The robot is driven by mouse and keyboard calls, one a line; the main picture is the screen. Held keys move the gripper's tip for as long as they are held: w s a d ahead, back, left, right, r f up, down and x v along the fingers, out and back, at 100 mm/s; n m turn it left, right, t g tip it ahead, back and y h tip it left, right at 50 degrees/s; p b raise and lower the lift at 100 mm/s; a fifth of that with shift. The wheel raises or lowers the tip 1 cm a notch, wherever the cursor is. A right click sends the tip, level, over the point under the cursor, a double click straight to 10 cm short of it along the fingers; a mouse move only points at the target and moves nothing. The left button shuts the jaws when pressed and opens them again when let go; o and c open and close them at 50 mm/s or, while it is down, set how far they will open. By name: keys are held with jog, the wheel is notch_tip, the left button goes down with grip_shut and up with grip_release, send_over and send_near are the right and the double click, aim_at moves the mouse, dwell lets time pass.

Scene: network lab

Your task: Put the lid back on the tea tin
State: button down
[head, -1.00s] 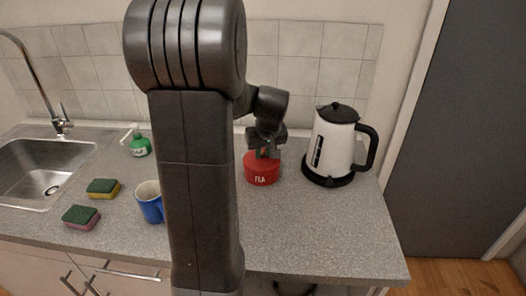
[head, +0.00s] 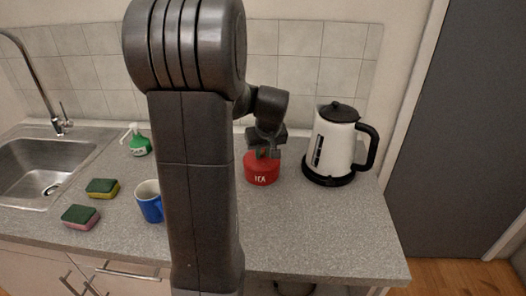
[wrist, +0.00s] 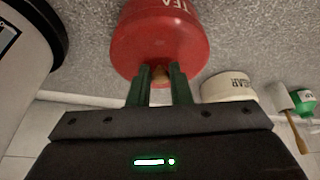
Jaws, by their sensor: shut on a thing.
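The red tea tin (head: 261,172) stands on the counter left of the kettle, and its red body with white lettering fills the top of the wrist view (wrist: 160,35). My gripper (wrist: 159,82) is directly over the tin, its two green fingers shut on the small brass knob (wrist: 160,76) of the lid. The lid is red like the tin, and I cannot make out a seam or gap between them. In the head view my gripper (head: 267,152) partly hides the tin's top.
A white and black kettle (head: 336,140) stands close on the right. A cream sugar tin (wrist: 229,87) is beside the tea tin. A blue mug (head: 149,203), two sponges (head: 102,188), a green bottle (head: 139,145) and the sink (head: 45,170) are left. The front-right counter is clear.

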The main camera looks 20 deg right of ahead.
dwell(0.9)
jog(key=c, duration=0.8)
grip_release()
jog(key=shift+o, duration=0.2)
notch_tip(320, 180, up, 7)
jog(key=p, duration=0.4)
jog(key=shift+p, duration=0.4)
grip_shut()
dwell(0.9)
jog(key=shift+f, duration=0.3)
